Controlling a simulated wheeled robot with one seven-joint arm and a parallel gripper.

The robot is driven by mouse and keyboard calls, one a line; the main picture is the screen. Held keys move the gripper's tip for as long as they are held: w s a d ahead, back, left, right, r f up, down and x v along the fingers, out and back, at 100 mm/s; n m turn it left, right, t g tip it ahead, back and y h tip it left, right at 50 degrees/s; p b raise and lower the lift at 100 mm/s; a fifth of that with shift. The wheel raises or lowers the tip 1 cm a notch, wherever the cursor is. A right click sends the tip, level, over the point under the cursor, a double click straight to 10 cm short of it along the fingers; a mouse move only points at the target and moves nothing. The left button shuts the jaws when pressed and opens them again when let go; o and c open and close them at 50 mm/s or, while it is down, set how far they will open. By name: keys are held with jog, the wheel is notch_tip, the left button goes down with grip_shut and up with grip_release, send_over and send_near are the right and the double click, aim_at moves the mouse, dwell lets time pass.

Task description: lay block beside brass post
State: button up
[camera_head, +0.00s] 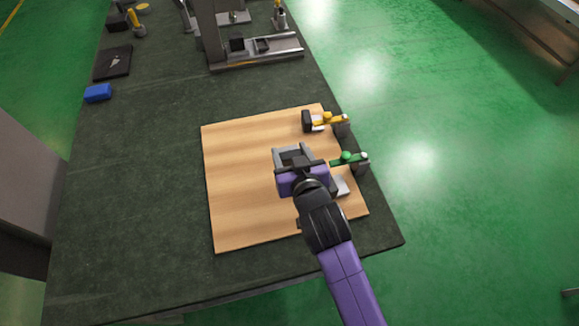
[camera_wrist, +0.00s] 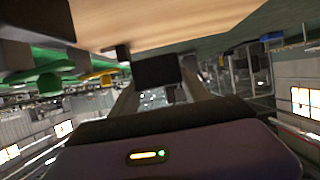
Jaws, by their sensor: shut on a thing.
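My gripper (camera_head: 292,153) is over the middle right of a wooden board (camera_head: 235,190) in the head view. In the wrist view its two fingers (camera_wrist: 158,82) are shut on a small dark block (camera_wrist: 155,69). The wrist view is upside down, with the board's pale surface (camera_wrist: 185,18) at the top. I cannot tell whether the block touches the board. No thing on the board shows clearly as a brass post; my gripper and arm hide part of the board.
A yellow-handled clamp (camera_head: 327,117) and a green-handled clamp (camera_head: 347,157) stand at the board's right edge, close to my gripper. A blue block (camera_head: 97,93) and a black pad (camera_head: 112,63) lie far left. A metal fixture (camera_head: 255,50) stands behind. The board's left half is clear.

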notch_tip(320, 180, down, 7)
jog(key=shift+f, duration=0.15)
dwell(0.4)
jog(key=shift+f, duration=0.2)
jog(key=o, duration=1.5)
jog(key=shift+r, duration=0.2)
jog(key=v, duration=1.2)
jog(key=shift+b, duration=0.4)
